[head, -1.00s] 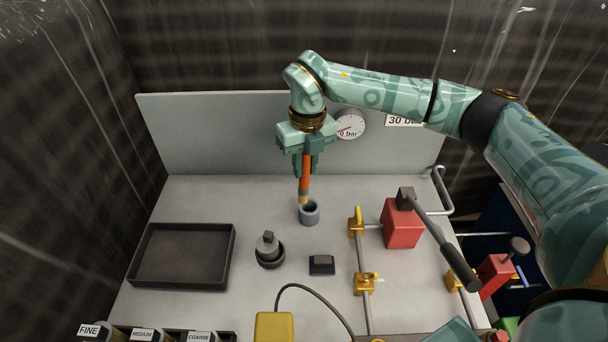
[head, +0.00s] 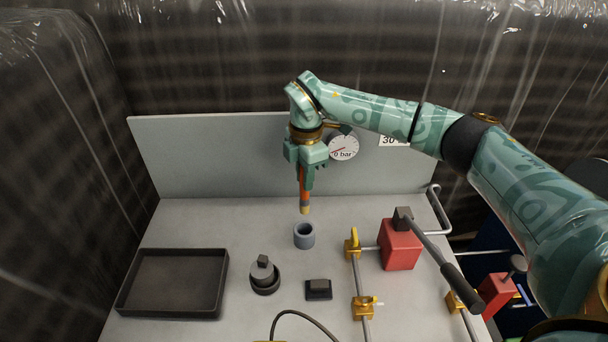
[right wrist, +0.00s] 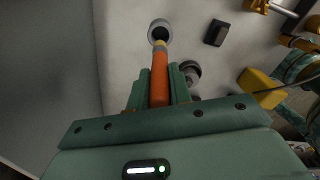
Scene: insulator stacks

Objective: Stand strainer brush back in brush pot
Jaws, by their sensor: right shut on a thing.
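The strainer brush (head: 304,192) has an orange handle and a pale yellowish tip pointing down. My right gripper (head: 305,178) is shut on its handle and holds it nearly upright. The brush pot (head: 304,237) is a small grey-blue cup standing on the bench. In the head view the brush tip is above the pot's rim and apart from it. In the right wrist view, the brush (right wrist: 160,80) extends from between the fingers toward the pot (right wrist: 159,31), its tip overlapping the pot's opening. My left gripper is not in view.
A dark empty tray (head: 122,297) lies at left. A grey stacked part (head: 263,270) and a small black block (head: 318,289) stand in front of the pot. Yellow valves (head: 352,246) on pipes and a red block (head: 399,248) with a lever are at right. A back panel (head: 220,155) rises behind.

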